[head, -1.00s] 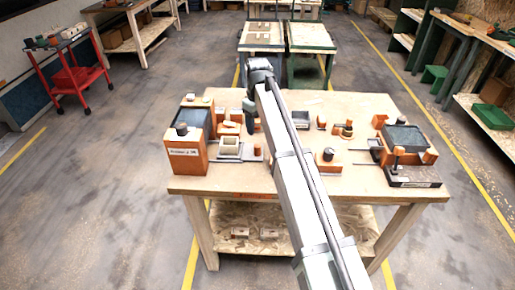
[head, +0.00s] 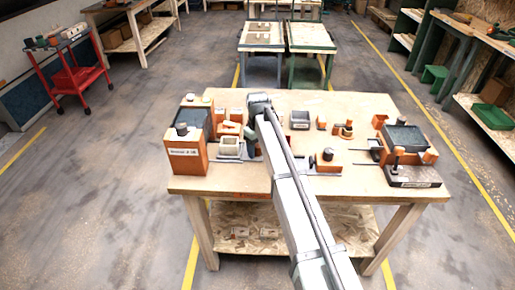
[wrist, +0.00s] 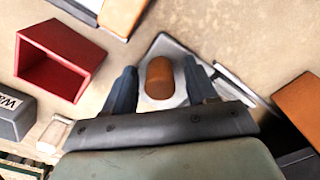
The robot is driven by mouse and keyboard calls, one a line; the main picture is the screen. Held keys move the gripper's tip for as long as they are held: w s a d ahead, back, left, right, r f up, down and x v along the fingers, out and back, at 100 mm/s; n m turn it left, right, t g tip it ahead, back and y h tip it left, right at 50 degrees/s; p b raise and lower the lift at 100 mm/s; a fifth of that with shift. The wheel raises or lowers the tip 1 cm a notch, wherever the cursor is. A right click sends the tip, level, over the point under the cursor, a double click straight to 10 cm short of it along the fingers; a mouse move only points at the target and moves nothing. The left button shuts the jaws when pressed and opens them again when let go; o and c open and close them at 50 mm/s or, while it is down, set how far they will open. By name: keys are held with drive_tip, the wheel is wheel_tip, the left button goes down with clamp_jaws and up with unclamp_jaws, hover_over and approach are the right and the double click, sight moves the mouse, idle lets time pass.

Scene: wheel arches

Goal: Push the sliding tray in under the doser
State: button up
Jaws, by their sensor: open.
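My gripper (wrist: 160,85) is open. In the wrist view its two dark fingers stand on either side of a brown-orange rounded peg (wrist: 159,78), with gaps visible beside it. The peg is over a pale plate with grey edges, which may be the sliding tray (wrist: 168,48). In the head view my arm hides much of the table around the gripper. An orange housing with a dark top (head: 186,158) stands at the table's left; a similar one (head: 404,140) stands at the right. I cannot tell which is the doser. A pale square cup (head: 229,147) sits beside the left housing.
The wrist view shows a red open box (wrist: 60,62) at left, a dark labelled block (wrist: 12,112) below it and an orange block (wrist: 300,104) at right. A block with a dark knob (head: 328,158) stands right of my arm. The table's front edge is mostly clear.

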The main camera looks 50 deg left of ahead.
drive_tip(key=shift+c, duration=0.3)
clamp_jaws()
idle(0.3)
